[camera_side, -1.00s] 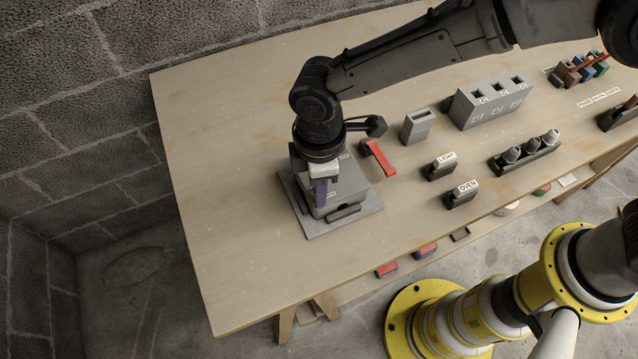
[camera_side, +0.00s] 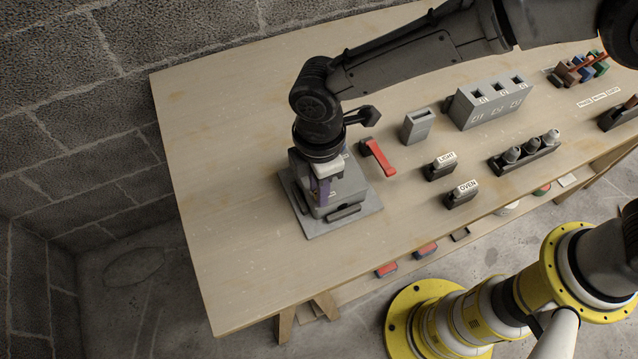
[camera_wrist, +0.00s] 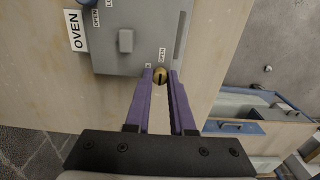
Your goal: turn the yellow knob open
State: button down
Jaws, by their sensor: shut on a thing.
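In the side view my gripper (camera_side: 323,198) points down over the grey box (camera_side: 348,190), which stands on a grey plate (camera_side: 366,212). The knob is hidden there behind my gripper.
A red handle (camera_side: 380,157) is close to the right of the box. Small LIGHT (camera_side: 440,168) and OVEN (camera_side: 462,194) blocks, a grey slotted block (camera_side: 418,126) and a three-socket box (camera_side: 490,102) stand further right. The table's left part is clear.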

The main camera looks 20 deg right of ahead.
jog(key=c, duration=0.8)
grip_release()
jog(key=shift+o, duration=0.2)
notch_tip(320, 180, up, 14)
